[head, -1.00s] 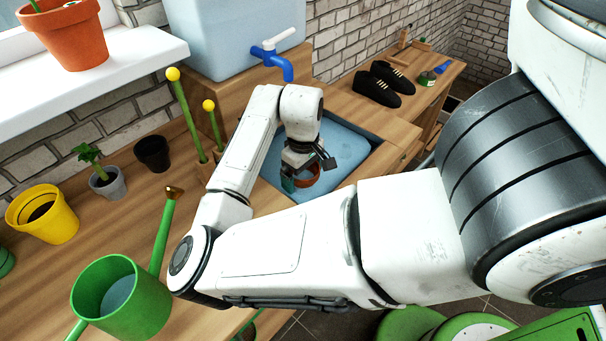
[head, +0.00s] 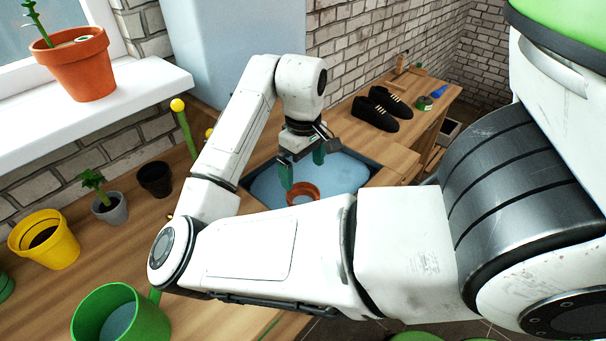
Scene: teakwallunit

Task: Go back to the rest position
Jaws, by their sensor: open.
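My gripper (head: 303,174) is open and empty, with its two green fingertips pointing down over the blue basin (head: 345,172) set in the wooden counter. A small terracotta pot (head: 302,192) sits in the basin below the fingers, apart from them as far as I can tell. My white arm crosses the middle of the view and hides the near part of the basin and some of the counter.
A green watering can (head: 120,318), a yellow pot (head: 44,240), a grey pot with a plant (head: 110,208) and a black pot (head: 155,180) stand at left. A terracotta pot (head: 80,68) is on the sill. Black shoes (head: 383,108) lie beyond the basin.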

